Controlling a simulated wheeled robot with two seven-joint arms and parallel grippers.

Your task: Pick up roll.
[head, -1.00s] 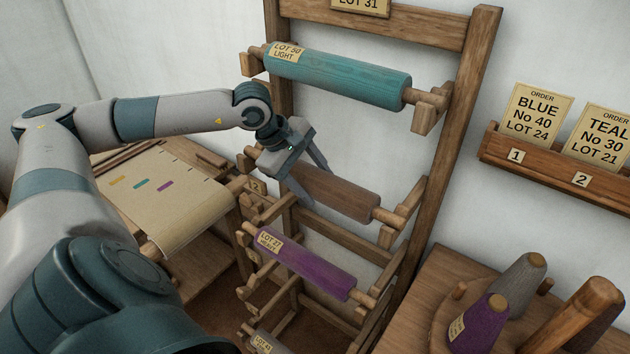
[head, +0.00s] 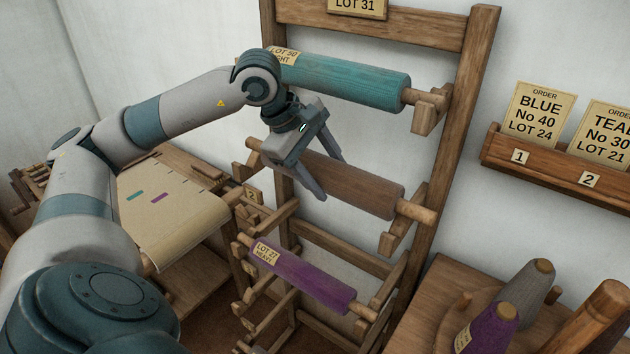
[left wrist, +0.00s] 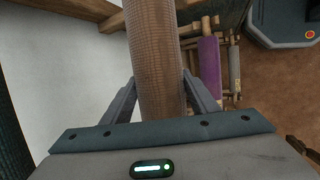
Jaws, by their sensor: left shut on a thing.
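A brown roll (head: 362,188) with wooden rod ends is held in my left gripper (head: 330,180) in the head view. The fingers straddle the roll near its left half. In the left wrist view the brown roll (left wrist: 155,60) runs between the two fingers, which press on its sides. Its right rod end shows clear of the rack's right bracket (head: 400,232), a little above it. A teal roll (head: 350,80) hangs above and a purple roll (head: 300,280) below, both on the wooden rack (head: 455,110). My right gripper is not in view.
A wooden shelf (head: 550,165) with order cards is on the right wall. A table with a grey cone (head: 525,290) and a purple cone (head: 487,330) stands at the lower right. The loom cloth (head: 170,205) lies at left.

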